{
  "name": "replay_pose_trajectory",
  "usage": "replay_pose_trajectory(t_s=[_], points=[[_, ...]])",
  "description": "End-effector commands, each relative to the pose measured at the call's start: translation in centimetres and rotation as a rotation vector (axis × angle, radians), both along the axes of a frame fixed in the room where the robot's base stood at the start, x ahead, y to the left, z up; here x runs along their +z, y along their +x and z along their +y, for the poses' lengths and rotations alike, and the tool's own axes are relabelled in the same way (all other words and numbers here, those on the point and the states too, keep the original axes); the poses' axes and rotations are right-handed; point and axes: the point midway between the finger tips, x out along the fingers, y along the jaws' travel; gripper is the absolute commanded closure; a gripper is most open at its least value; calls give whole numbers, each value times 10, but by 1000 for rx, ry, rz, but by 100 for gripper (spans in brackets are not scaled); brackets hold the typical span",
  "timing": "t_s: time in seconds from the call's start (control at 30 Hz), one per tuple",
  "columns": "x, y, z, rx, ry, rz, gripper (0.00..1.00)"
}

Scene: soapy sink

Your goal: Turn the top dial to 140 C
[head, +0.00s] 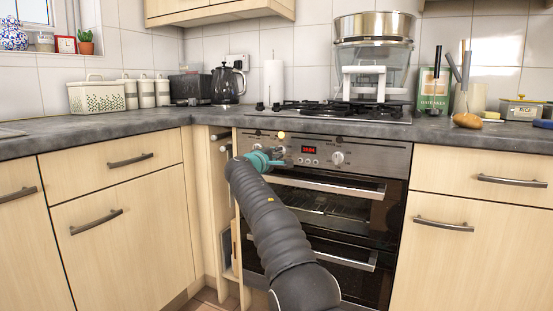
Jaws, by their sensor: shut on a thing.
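The built-in oven's control panel (373,155) runs just under the worktop, with a small red-lit display (309,149) in its middle. A round silver dial (338,158) shows to the right of the display, with nothing touching it. My teal gripper (279,154) is at the panel left of the display, shut on a dial there. The gripper hides most of that dial, and its marking cannot be read. My dark arm reaches up to it from the bottom of the head view.
Two oven door handles (325,187) stick out below the panel. A gas hob (345,111) with a glass-and-white appliance (372,60) is above. Cupboards with bar handles (442,225) flank the oven. A narrow open gap (228,210) lies left of it.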

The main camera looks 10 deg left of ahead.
Motion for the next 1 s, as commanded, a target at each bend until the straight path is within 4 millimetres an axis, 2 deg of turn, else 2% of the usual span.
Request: replay_pose_trajectory(t_s=[0.5, 1.0], points=[[-2, 0, 0, -1, 413, -149, 100], [-3, 0, 0, -2, 578, -209, 100]])
